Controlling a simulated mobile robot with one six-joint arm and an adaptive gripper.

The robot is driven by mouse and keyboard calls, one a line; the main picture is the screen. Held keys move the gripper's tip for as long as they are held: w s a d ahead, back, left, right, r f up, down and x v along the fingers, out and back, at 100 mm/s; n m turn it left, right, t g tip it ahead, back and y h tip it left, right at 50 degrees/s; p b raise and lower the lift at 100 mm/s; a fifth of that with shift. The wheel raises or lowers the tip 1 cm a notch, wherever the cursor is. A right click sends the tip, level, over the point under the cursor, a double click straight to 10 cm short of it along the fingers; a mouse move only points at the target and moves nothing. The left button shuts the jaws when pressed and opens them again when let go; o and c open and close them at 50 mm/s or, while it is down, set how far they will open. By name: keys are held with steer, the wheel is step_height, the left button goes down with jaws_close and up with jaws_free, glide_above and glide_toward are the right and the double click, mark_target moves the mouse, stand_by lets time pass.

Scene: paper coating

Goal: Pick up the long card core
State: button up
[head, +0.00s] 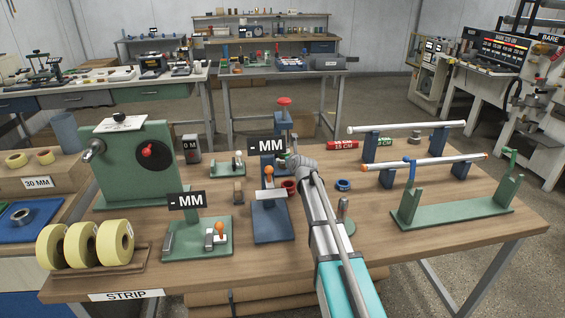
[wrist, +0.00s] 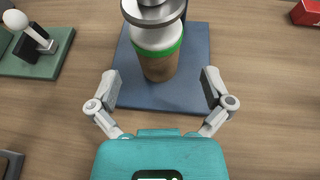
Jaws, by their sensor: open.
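A brown upright cylinder (wrist: 158,68) that looks like a card core stands on a blue base plate (wrist: 125,92) in the wrist view. A green ring and a pale collar sit directly above it, under a grey metal part. I cannot tell its full length. My gripper (wrist: 160,76) is open, with one finger to each side of the cylinder in the picture and nothing between the pads. I cannot tell whether the fingers are level with it. In the head view my gripper (head: 299,162) is at the red-knobbed press (head: 284,102), and my arm hides much of that spot.
A red 15 CM block (head: 342,145) lies right of the press. Two long rods rest on supports at the right, one pale (head: 406,127) and one with orange ends (head: 424,162). A blue stand (head: 272,222) and green fixtures (head: 198,240) stand left of my arm.

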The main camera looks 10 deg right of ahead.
steer(key=shift+b+x, duration=0.9)
steer(key=shift+x, duration=1.7)
steer(key=shift+a+r, duration=0.1)
steer(key=shift+a, duration=0.05)
steer(key=c, duration=1.1)
steer(key=shift+r, duration=0.2)
